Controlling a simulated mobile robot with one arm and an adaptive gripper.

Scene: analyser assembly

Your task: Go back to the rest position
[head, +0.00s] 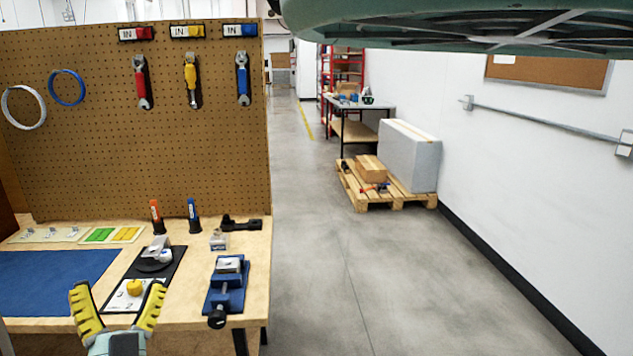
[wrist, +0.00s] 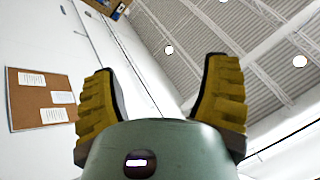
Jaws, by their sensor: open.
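My gripper (head: 118,287) is at the lower left of the head view, in front of the workbench (head: 240,262). Its two yellow ribbed fingers are spread wide apart and point upward. In the wrist view the open fingers (wrist: 163,66) have nothing between them.
A blue vise (head: 227,285), a black stand with a grey part (head: 155,258), screwdrivers and a blue mat (head: 50,280) are on the bench. A pegboard (head: 130,180) with tools stands behind. A pallet (head: 385,195) with boxes is farther off at right. The floor between is clear.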

